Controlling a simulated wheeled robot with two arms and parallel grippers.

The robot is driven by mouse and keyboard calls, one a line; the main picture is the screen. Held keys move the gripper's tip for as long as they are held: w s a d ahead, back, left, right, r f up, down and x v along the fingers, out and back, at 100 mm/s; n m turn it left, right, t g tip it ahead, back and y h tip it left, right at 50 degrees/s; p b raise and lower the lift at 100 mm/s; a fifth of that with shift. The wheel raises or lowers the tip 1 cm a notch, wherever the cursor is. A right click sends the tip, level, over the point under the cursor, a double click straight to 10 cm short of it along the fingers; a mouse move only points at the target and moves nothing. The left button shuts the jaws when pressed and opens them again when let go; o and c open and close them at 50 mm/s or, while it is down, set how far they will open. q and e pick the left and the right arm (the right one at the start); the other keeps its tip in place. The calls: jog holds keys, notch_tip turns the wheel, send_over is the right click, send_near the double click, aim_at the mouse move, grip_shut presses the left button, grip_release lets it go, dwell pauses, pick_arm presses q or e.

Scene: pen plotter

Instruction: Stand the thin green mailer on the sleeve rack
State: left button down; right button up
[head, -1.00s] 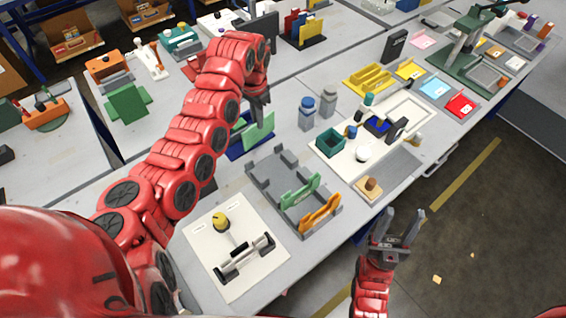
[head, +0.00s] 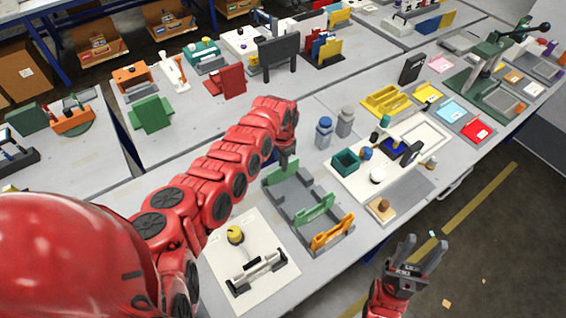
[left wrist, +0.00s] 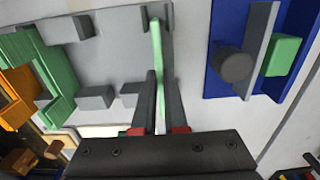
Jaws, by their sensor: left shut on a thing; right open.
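The thin green mailer (head: 275,175) is in my left gripper (head: 287,157), upright over the back left end of the grey sleeve rack (head: 292,193). In the left wrist view the mailer (left wrist: 157,50) shows edge-on between the shut fingers (left wrist: 153,95), close to an end post of the rack (left wrist: 110,50). I cannot tell whether its lower edge touches the rack. A larger green piece (head: 315,211) and an orange piece (head: 332,233) stand at the rack's front right end. My right gripper (head: 414,256) is open and empty, off the table's front edge.
A blue holder (left wrist: 225,80) with a grey panel and a green block lies beside the rack, hidden by my arm in the head view. A white board with a yellow knob (head: 235,235) lies front left. Grey-blue bottles (head: 324,132) stand behind right.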

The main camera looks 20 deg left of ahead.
pick_arm(q)
jog(key=shift+f, duration=0.2)
jog(key=c, duration=1)
grip_release()
jog(key=shift+o, duration=0.2)
jog(key=shift+r, duration=0.15)
jog(key=shift+r, duration=0.25)
notch_tip(320, 180, up, 12)
jog(key=b, duration=0.3)
jog(key=shift+f, duration=0.15)
